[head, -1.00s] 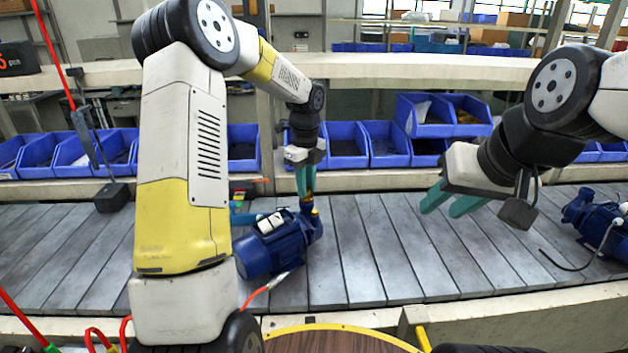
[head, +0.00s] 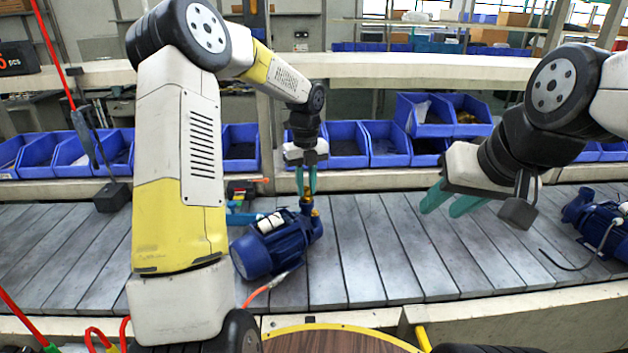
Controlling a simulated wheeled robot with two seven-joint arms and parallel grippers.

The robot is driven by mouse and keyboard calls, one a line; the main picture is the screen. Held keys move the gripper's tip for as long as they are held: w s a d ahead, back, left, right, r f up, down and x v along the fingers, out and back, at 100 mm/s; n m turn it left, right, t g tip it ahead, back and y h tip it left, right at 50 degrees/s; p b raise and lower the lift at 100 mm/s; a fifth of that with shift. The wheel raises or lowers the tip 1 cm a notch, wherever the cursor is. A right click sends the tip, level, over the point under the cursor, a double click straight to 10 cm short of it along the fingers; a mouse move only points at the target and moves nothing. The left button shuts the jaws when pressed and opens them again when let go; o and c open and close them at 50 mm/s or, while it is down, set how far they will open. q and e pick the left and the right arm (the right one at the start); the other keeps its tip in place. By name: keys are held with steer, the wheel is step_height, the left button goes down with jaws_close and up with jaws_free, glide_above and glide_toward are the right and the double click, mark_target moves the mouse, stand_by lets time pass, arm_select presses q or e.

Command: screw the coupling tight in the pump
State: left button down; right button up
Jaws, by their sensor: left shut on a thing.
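The blue pump (head: 272,245) lies on the slatted conveyor left of the middle. My right gripper (head: 447,202) hangs over the conveyor to the right, teal fingers apart and empty.
A second blue pump (head: 597,222) with a dark cable lies at the far right. Blue bins (head: 345,145) line the shelf behind. A dark block (head: 112,197) stands at the left. The conveyor between the pumps (head: 390,255) is clear.

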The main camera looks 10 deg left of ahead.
arm_select(q)
steer(key=m, duration=0.3)
steer(key=c, duration=1.3)
jaws_free()
steer(key=shift+c, duration=0.2)
steer(key=shift+n, duration=1.5)
steer(key=n, duration=0.3)
